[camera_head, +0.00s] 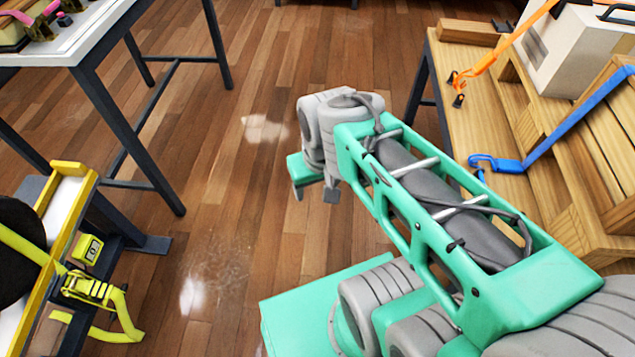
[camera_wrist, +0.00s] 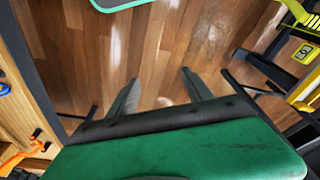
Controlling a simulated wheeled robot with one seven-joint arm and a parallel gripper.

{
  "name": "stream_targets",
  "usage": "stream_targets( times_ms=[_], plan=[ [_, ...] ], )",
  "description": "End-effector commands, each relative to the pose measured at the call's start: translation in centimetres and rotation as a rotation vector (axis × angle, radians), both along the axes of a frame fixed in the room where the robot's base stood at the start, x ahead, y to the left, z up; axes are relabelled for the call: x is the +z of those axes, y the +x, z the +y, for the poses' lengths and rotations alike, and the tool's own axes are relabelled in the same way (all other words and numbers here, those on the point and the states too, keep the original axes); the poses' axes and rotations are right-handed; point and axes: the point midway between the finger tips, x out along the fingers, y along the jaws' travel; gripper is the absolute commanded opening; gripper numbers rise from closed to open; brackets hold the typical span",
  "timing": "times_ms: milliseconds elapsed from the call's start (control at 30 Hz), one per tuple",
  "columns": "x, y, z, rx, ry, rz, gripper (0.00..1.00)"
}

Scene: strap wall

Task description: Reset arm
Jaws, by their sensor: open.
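My gripper (camera_head: 314,192) hangs at the end of my green and grey arm, above the bare wooden floor between the tables. In the wrist view its two dark fingers (camera_wrist: 160,92) stand apart with only floor between them. Nothing is held. My arm reaches from the lower right toward the middle of the head view.
At right, a wooden table (camera_head: 437,62) bears a white box (camera_head: 570,55), an orange strap (camera_head: 500,50) and a blue strap (camera_head: 575,125). At lower left stands a yellow frame (camera_head: 62,215) with a yellow strap (camera_head: 105,290). A white-topped table (camera_head: 90,35) is upper left. The middle floor is clear.

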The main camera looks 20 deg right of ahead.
Motion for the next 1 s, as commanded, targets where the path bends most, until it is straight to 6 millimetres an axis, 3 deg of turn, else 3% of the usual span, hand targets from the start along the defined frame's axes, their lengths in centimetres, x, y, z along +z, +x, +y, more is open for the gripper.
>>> stream_targets(
  times_ms=[167,267,600,700,800,1000],
  plan=[
    [1.1,0.1,-0.1,-0.004,0.0,-0.001,0.59],
    [4.1,0.1,-0.3,-0.005,0.001,-0.002,0.59],
    [21.4,0.5,-1.1,-0.004,0.007,-0.016,0.59],
    [25.6,0.9,-0.1,0.008,0.002,-0.06,0.59],
    [26.7,0.9,0.2,0.008,0.001,-0.075,0.59],
    [26.6,0.9,0.2,0.008,0.001,-0.076,0.59]
  ],
)
